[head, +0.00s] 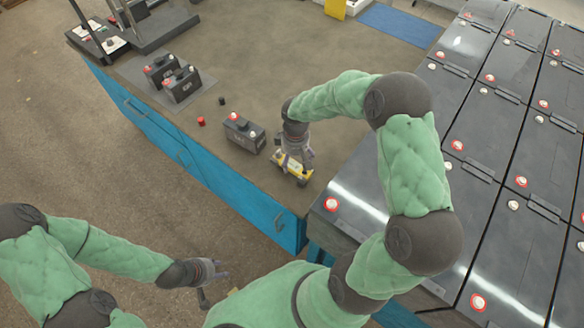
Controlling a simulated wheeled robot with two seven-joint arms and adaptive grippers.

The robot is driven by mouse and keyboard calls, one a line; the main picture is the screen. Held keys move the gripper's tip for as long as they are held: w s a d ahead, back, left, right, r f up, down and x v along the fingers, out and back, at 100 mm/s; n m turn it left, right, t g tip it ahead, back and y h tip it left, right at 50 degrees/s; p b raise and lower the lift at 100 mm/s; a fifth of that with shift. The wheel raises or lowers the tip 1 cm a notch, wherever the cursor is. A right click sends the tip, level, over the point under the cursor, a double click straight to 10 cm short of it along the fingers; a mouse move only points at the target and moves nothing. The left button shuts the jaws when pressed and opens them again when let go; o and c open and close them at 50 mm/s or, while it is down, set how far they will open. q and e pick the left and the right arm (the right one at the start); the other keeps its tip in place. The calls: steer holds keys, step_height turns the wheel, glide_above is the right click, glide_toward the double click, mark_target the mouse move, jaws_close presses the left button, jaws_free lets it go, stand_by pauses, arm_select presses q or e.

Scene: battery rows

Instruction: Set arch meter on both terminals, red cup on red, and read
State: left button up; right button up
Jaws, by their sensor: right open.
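The yellow arch meter (290,168) is at the bench's front right, below my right gripper (296,160). The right gripper is open around or just above it; its fingers partly cover it, and I cannot tell whether they touch it. A dark battery (243,137) stands just left of the meter, with a red terminal (234,116) on top and a paler one nearer the meter. The meter is apart from these terminals. Its cups cannot be made out. My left gripper (218,275) hangs over the floor, away from the bench; its fingers are too small to judge.
A loose red cap (201,121) and a black cap (221,101) lie on the bench (290,50). Two more batteries (182,84) stand on a grey mat at the back left. Rows of large dark batteries (480,130) with red and white terminals fill the right. The bench's back middle is clear.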

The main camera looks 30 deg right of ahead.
mark_target(294, 163)
steer(key=shift+w+f+b, duration=0.25)
steer(key=shift+f+b, duration=0.25)
steer(key=shift+f, duration=0.7)
steer(key=shift+w+f+b, duration=0.25)
steer(key=shift+f+b, duration=0.2)
steer(key=shift+f, duration=0.75)
steer(key=shift+f, duration=0.3)
steer(key=c, duration=1.5)
